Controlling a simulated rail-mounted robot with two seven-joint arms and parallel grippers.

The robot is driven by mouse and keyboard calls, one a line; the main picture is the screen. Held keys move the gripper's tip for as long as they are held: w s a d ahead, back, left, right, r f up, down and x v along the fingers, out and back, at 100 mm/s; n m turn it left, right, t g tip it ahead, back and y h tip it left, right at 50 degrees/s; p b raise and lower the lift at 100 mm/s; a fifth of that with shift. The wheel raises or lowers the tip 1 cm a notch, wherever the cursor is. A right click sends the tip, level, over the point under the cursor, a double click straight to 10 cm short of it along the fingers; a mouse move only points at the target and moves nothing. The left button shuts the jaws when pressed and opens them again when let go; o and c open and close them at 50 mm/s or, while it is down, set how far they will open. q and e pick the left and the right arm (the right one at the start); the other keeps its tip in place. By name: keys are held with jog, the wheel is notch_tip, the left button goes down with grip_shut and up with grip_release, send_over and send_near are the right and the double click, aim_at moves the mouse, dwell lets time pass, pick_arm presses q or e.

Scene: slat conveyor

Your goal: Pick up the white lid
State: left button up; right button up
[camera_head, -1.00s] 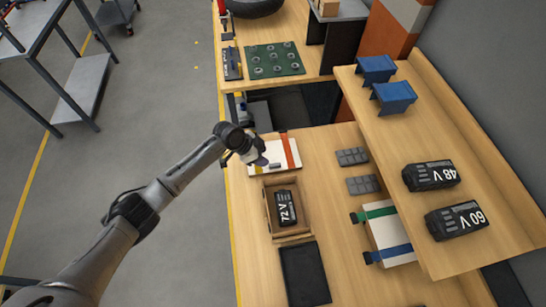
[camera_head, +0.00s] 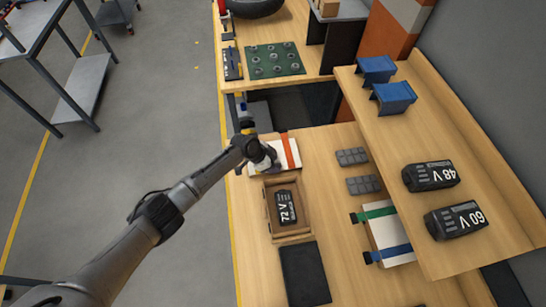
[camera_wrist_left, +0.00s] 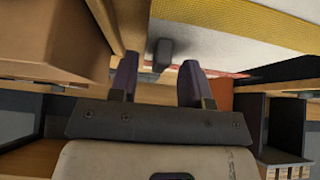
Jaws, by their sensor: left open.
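The white lid (camera_head: 286,162) lies on the bench just behind the open box, with a red stripe across it and a yellow one partly hidden by my arm. In the left wrist view the white lid (camera_wrist_left: 215,48) fills the top right, with a yellow band and a small dark handle (camera_wrist_left: 163,54) on it. My left gripper (camera_head: 268,161) is over the lid; in the wrist view the gripper (camera_wrist_left: 158,82) is open, with the handle beyond and between its two fingers. I cannot tell whether the fingers touch anything. My right gripper is not in view.
The open box (camera_head: 305,213) holds a 72 V battery (camera_head: 286,207). A black tray (camera_head: 305,274) lies in front of it. Two grey pads, a strapped white box (camera_head: 384,228) and a raised shelf (camera_head: 450,140) with 48 V and 60 V batteries stand to the right.

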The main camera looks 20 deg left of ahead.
pick_arm(q)
grip_shut()
dwell(0.3)
jog(key=shift+r, duration=0.1)
